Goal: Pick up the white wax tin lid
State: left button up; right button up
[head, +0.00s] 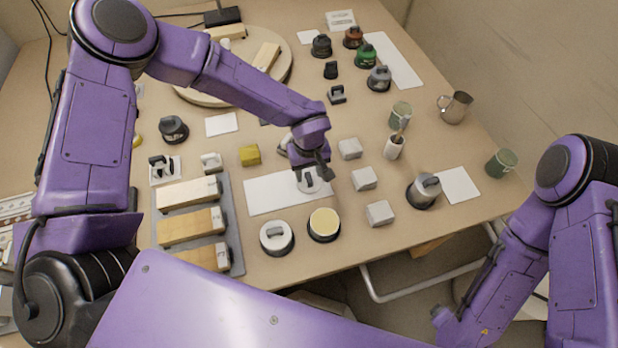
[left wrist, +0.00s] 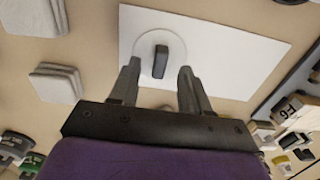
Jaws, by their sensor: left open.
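The white wax tin lid (head: 303,187) is a round pale disc with a dark upright grip on top. It lies on a white sheet (head: 262,195) at the middle of the bench. My left gripper (head: 314,174) is over it and partly hides it in the head view. In the left wrist view, the lid (left wrist: 146,45) lies just beyond the open fingertips (left wrist: 158,70), with its grip (left wrist: 160,61) roughly in line with the gap between them. The fingers hold nothing. My right gripper does not show; only that arm is at the lower right.
An open tin with yellowish wax (head: 324,222) and a tin with a white lid (head: 275,236) stand in front of the sheet. Several grey blocks (head: 364,179) stand to the right. A yellow block (head: 250,155) and a grey tray (head: 235,255) lie left.

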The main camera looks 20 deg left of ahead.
pick_arm(q)
notch_tip(320, 180, down, 2)
jog(key=shift+f, duration=0.2)
grip_shut()
jog(key=shift+r, duration=0.1)
